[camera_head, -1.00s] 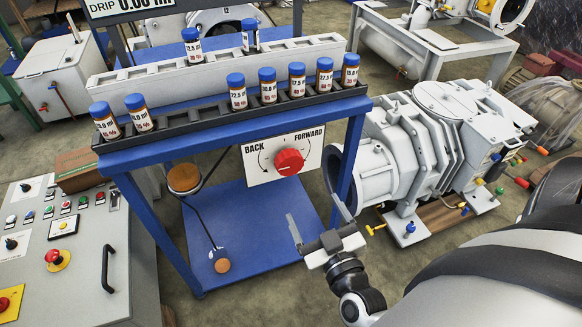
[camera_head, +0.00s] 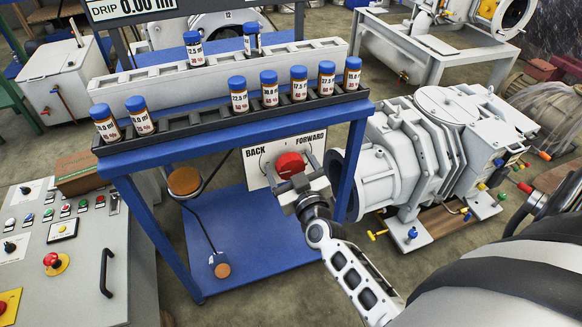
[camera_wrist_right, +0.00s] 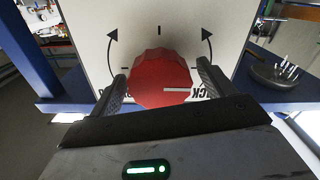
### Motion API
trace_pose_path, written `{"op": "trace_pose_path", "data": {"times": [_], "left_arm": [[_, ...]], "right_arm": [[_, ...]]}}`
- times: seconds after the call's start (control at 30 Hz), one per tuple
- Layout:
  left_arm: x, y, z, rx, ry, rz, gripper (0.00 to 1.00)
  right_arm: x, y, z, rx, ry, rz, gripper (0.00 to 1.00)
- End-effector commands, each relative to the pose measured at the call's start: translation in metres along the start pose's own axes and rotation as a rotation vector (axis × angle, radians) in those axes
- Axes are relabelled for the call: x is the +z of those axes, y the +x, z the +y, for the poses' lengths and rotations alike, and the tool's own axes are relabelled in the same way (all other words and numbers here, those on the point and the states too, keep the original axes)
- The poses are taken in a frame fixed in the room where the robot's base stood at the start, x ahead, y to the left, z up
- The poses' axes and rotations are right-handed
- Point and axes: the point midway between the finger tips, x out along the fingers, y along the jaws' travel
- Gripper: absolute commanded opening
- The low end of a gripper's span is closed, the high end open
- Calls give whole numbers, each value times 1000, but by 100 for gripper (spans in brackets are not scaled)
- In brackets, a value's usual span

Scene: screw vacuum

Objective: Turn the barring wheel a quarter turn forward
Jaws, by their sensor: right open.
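The barring wheel is a red fluted knob (camera_head: 289,162) on a white plate (camera_head: 255,165) marked BACK and FORWARD, fixed to the front of the blue stand. My right gripper (camera_head: 292,174) is at the knob, with its jaws open. In the right wrist view the red knob (camera_wrist_right: 160,78) sits between the two dark fingers, one on each side; I cannot tell whether they touch it. A white mark on the knob points to the right in that view. The gripper covers the knob's lower part in the head view. My left gripper is not in view.
Several blue-capped bottles (camera_head: 238,95) stand in the black rack above the plate. A grey vacuum pump (camera_head: 430,140) is to the right. A control panel (camera_head: 75,260) with buttons is at the left. The blue lower shelf (camera_head: 235,240) is mostly clear.

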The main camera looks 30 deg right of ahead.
Motion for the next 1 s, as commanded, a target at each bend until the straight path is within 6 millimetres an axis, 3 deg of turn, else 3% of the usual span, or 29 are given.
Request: {"op": "trace_pose_path", "data": {"times": [0.2, 0.37, 0.77, 1.0], "left_arm": [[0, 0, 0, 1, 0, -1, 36], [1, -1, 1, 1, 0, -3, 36], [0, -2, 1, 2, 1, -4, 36], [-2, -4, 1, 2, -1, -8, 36]], "right_arm": [[0, 0, 0, 0, 0, 0, 81], [0, 0, 0, 0, 0, 0, 37], [0, 0, 0, 0, 50, 0, 37], [0, 0, 0, -1, 202, -1, 37]]}}
